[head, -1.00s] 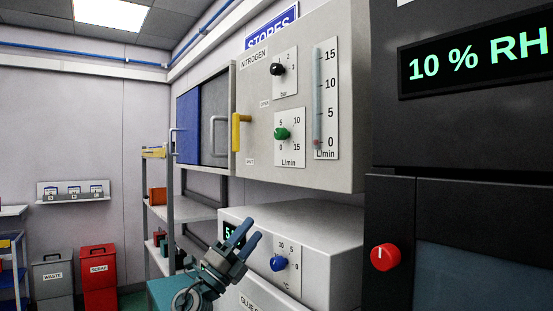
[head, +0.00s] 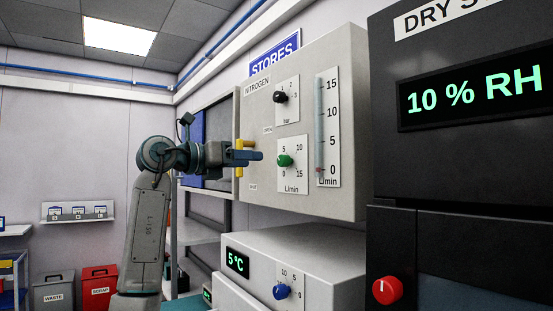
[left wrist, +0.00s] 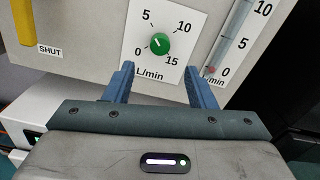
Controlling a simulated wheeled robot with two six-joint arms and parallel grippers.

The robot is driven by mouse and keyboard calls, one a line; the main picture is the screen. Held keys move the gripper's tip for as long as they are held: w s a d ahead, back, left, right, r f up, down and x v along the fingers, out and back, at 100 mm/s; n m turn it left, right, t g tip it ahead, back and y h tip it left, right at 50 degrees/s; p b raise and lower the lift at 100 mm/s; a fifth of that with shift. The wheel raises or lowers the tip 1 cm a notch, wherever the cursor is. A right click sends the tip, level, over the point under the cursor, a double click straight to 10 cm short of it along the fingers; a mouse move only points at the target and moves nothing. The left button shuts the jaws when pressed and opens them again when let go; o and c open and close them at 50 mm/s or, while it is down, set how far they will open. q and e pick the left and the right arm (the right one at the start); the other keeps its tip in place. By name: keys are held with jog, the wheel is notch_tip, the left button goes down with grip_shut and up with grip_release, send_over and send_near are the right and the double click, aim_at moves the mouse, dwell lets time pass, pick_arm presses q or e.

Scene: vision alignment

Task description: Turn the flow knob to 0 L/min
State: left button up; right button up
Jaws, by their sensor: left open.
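The green flow knob (head: 285,160) is on a white dial plate of the nitrogen panel, marked 0, 5, 10 and 15 L/min. In the left wrist view the knob (left wrist: 159,44) has a pale mark that seems to point to the upper left, towards the 5. The flow tube (head: 319,125) has a red float low down, near its 0 mark. My left gripper (head: 259,155) is open and empty, in front of the panel and just left of the knob. In the left wrist view its fingers (left wrist: 160,82) are apart, below the knob and not around it. My right gripper is not in view.
A black pressure knob (head: 279,97) is above the flow knob. A yellow handle (head: 239,146) is at the panel's left, partly behind my gripper. Below are a white cooler with a blue knob (head: 281,291) and a dark cabinet with a red knob (head: 387,290).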

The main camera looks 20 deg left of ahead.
aim_at(280, 161)
pick_arm(q)
jog(key=p+x, duration=0.3)
jog(key=x, duration=0.5)
jog(key=shift+r+p, duration=0.15)
jog(key=shift+p, duration=0.2)
jog(key=shift+w+d, duration=0.35)
jog(key=shift+w, duration=0.15)
jog(key=c, duration=1)
jog(key=shift+o, duration=0.2)
